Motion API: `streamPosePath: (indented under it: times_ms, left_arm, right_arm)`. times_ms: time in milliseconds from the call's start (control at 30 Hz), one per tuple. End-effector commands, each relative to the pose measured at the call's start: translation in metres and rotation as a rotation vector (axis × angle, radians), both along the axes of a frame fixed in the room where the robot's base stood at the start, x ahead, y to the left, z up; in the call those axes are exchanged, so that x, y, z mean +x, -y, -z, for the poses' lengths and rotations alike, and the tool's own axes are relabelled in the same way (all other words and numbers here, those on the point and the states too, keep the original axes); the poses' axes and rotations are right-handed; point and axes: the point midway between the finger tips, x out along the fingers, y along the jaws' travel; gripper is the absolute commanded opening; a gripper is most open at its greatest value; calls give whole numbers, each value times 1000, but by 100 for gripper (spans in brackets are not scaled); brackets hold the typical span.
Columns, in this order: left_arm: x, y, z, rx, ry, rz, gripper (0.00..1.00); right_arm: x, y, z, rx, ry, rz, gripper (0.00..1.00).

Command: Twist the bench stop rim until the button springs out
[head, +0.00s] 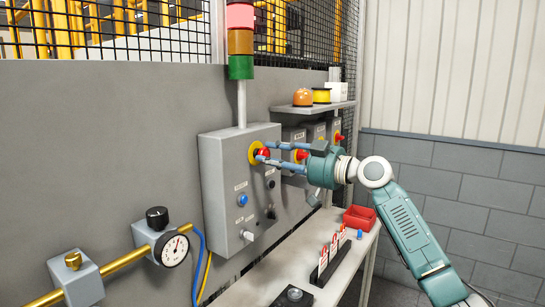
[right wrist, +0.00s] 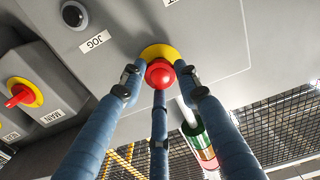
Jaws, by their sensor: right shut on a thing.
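The bench stop is a red mushroom button (head: 262,153) on a yellow disc, high on the face of a grey control box (head: 222,195). In the right wrist view the red button (right wrist: 160,74) sits in front of its yellow disc (right wrist: 160,52). My right gripper (head: 268,154) reaches in from the right with its blue fingers shut around the button's rim. In the right wrist view its fingers (right wrist: 160,90) surround the button, and parts of the rim are hidden by them. My left gripper is in neither view.
A red rotary switch (right wrist: 22,95) on a yellow plate marked MAIN is beside the box. A signal tower (head: 240,40) rises above the box. A pressure gauge (head: 174,250) and yellow pipe are at lower left. A red bin (head: 360,217) and red tags (head: 333,250) are on the bench.

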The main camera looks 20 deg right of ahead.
Motion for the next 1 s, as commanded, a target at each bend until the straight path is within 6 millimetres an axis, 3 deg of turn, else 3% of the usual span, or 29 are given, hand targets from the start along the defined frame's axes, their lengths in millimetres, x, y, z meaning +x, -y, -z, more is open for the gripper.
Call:
streamPosePath:
  times_ms: [600, 1000]
  left_arm:
    - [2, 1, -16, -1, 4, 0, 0]
    - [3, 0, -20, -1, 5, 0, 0]
  right_arm:
    - [0, -1, 0, 349, -273, -1, 6]
    - [0, 0, -1, 438, -340, 0, 6]
